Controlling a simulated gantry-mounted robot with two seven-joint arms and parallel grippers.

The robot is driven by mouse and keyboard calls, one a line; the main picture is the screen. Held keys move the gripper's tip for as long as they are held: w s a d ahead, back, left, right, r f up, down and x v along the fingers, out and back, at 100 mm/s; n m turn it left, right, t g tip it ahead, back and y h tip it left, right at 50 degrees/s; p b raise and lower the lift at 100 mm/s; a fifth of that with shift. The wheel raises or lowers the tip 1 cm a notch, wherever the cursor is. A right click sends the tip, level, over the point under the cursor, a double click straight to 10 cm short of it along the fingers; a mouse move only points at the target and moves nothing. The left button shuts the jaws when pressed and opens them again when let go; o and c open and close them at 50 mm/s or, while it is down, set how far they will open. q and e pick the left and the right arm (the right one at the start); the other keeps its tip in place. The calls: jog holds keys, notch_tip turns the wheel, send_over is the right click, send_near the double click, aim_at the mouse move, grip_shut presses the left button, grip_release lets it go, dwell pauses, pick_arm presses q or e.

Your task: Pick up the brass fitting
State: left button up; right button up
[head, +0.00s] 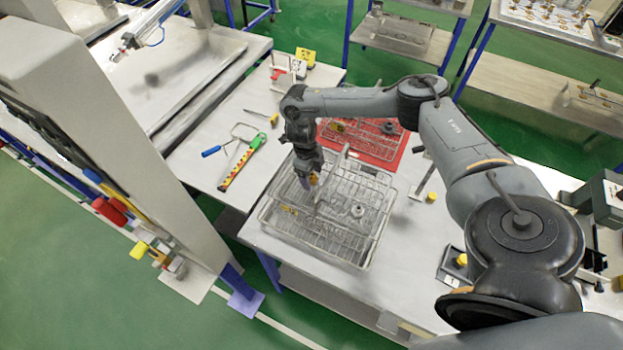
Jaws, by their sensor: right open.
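My right gripper (310,184) points down into the near wire basket (374,228), at its upper left part. It is open, and its fingertips are small and partly lost against the wires. A small yellow-brass piece (288,210) lies in the basket, left of and below the gripper; it may be the brass fitting, but it is too small to be sure. A grey round part (357,211) lies in the basket to the right of the gripper. I cannot tell whether anything lies between the fingers. My left gripper is out of view.
A second wire basket (372,150) stands behind on a red mat (406,141). A yellow-capped item (431,197) stands right. The table's front edge is clear.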

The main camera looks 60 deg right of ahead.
jog(key=shift+c, duration=0.4)
jog(key=c, duration=1.2)
